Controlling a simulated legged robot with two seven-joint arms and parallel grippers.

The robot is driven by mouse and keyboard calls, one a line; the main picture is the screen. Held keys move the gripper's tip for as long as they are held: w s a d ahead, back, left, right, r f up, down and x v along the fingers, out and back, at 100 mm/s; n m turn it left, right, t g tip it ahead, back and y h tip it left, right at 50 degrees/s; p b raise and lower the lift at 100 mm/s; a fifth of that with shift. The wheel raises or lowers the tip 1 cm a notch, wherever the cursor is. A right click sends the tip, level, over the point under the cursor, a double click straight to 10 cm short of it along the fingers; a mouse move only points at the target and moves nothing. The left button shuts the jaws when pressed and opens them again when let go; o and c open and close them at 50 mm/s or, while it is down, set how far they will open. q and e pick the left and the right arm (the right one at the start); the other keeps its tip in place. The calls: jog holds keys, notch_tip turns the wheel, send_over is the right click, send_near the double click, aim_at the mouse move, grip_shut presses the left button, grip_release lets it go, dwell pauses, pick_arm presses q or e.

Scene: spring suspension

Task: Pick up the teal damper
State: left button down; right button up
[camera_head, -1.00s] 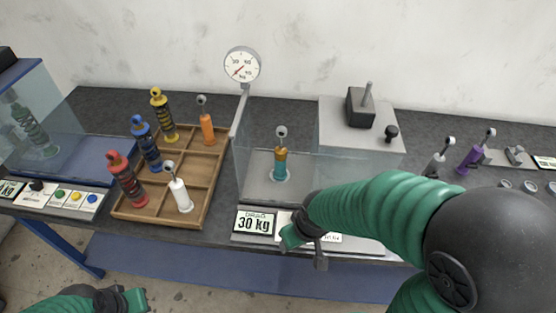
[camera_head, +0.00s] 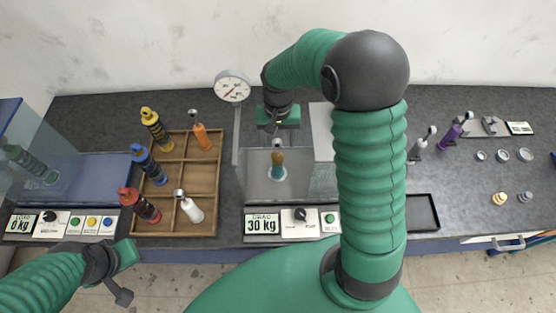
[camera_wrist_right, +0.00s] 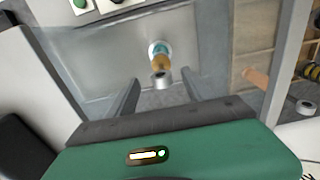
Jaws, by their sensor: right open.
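The teal damper (camera_head: 278,172) stands upright in the bay of the drag tester (camera_head: 256,190), with an amber upper part and a grey eye on top. In the right wrist view the damper (camera_wrist_right: 160,60) is beyond the fingertips, its eye end near the gap between them. My right gripper (camera_head: 278,130) is open and empty, above and behind the damper in the head view. In the right wrist view its two fingers (camera_wrist_right: 160,92) are apart. My left gripper (camera_head: 122,275) is at the lower left, away from the bench top, and its jaws are unclear.
A wooden tray (camera_head: 220,185) left of the tester holds red, blue, yellow, orange and white dampers. A round gauge (camera_head: 232,87) on a post and a grey block (camera_head: 321,130) flank the bay. A purple damper (camera_head: 452,132) stands at right.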

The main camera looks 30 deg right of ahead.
aim_at(277, 155)
jog(key=f, duration=0.1)
jog(key=w+f, duration=0.1)
jog(key=f, duration=0.2)
jog(key=shift+w+d+f+p, duration=0.2)
jog(key=shift+w+d+p, duration=0.1)
jog(key=shift+p, duration=0.1)
jog(key=f, duration=0.1)
jog(key=s+f, duration=0.1)
jog(key=a+f+p, duration=0.1)
jog(key=shift+s+f, duration=0.15)
jog(key=shift+s, duration=0.2)
jog(key=shift+s+a+f, duration=0.1)
jog(key=shift+w+f, duration=0.2)
jog(key=shift+w, duration=0.1)
jog(key=shift+c, duration=1.4)
jog(key=shift+s+d, duration=0.15)
jog(key=shift+d, duration=0.1)
jog(key=c, duration=0.7)
pick_arm(q)
jog(key=shift+w+r, duration=0.7)
jog(key=shift+r, duration=0.05)
pick_arm(e)
jog(key=shift+a, duration=0.1)
grip_shut()
pick_arm(q)
jog(key=shift+d, duration=0.1)
pick_arm(e)
jog(key=shift+r, duration=0.1)
